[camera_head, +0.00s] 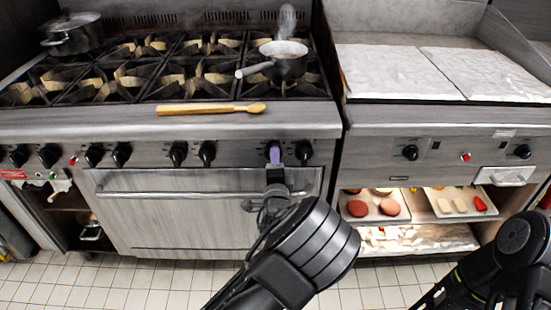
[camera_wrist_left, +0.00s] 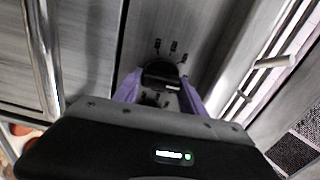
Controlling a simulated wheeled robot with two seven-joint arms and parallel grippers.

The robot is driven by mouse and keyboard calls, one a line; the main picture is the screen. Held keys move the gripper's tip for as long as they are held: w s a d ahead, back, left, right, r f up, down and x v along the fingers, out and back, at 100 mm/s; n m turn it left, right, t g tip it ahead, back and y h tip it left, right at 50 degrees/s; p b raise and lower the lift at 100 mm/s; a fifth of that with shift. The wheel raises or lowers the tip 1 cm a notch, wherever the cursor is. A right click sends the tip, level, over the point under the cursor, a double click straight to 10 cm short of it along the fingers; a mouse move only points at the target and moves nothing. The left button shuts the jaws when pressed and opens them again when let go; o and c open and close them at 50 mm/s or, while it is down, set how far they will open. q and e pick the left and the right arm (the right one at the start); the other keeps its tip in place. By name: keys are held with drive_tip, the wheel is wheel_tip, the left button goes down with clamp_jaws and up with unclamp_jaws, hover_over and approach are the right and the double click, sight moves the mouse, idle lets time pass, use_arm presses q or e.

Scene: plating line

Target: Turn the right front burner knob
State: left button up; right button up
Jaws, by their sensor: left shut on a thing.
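The stove's front panel carries a row of black burner knobs. My left gripper (camera_head: 274,151) has purple fingers and is at the second knob from the right end of the stove row. In the left wrist view a dark knob (camera_wrist_left: 161,75) sits between the purple fingers of my left gripper (camera_wrist_left: 160,90), which is shut on it. Printed marks show on the panel around it. The rightmost stove knob (camera_head: 304,152) stands free just to the right of the gripper. My right arm shows at the lower right, but its gripper is out of view.
A small pan (camera_head: 286,66) sits on the right burners and a lidded pot (camera_head: 72,36) at the back left. A wooden spoon (camera_head: 208,109) lies along the stove's front edge. The oven door handle (camera_head: 170,192) runs below the knobs. A griddle (camera_head: 400,72) stands to the right.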

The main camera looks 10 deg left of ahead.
use_arm(q)
drive_tip(key=shift+f+m, duration=0.1)
drive_tip(key=shift+m, duration=0.4)
drive_tip(key=o, duration=1.3)
drive_tip(key=v, duration=0.7)
drive_tip(key=shift+s+d, duration=0.1)
drive_tip(key=shift+s, duration=0.3)
